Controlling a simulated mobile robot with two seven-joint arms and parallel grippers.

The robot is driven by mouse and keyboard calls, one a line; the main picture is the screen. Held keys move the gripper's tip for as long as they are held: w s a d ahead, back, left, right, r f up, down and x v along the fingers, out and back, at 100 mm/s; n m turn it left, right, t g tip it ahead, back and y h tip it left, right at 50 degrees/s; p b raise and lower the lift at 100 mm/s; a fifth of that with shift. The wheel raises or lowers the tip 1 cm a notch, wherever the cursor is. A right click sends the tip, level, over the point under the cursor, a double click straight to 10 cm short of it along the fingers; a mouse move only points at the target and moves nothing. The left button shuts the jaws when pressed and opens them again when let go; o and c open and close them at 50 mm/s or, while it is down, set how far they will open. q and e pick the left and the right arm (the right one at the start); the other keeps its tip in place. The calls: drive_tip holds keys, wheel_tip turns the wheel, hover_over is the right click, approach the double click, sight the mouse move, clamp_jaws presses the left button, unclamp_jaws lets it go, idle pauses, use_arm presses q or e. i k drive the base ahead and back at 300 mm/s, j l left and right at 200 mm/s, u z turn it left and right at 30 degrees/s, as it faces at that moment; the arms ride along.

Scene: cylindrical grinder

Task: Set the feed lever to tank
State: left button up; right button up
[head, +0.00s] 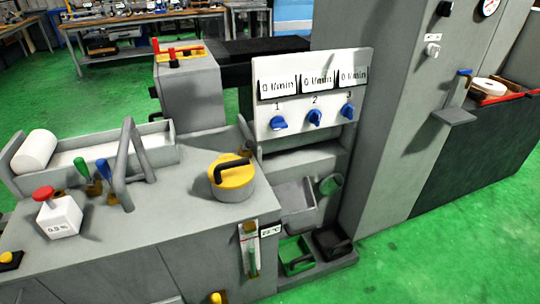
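No lever carries a label that I can read as feed or tank, so I cannot tell which one is the feed lever. A green-handled lever (84,171) and a blue-handled lever (103,168) stand side by side on the left of the grey machine top. Both have brass-coloured bases and their handles point up, slightly tilted. A bent grey tube frame (128,165) stands just right of them and partly hides the blue lever's surroundings. Neither of my grippers is in view.
A yellow lid with a black handle (232,180) sits on the machine top (165,215). A white panel (312,95) with blue knobs stands behind it. A white box with a red button (59,214) is at front left. Green floor is clear at right.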

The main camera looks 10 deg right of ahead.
sight(249, 144)
drive_tip(key=i+l, duration=0.15)
drive_tip(key=l, duration=0.25)
drive_tip(key=i+l, duration=0.1)
drive_tip(key=l, duration=0.3)
drive_tip(key=i+l, duration=0.15)
drive_tip(key=l, duration=0.25)
drive_tip(key=i+l, duration=0.15)
drive_tip(key=l, duration=0.25)
drive_tip(key=i+l, duration=0.15)
drive_tip(key=l, duration=0.3)
drive_tip(key=i+l, duration=0.1)
drive_tip(key=l, duration=0.3)
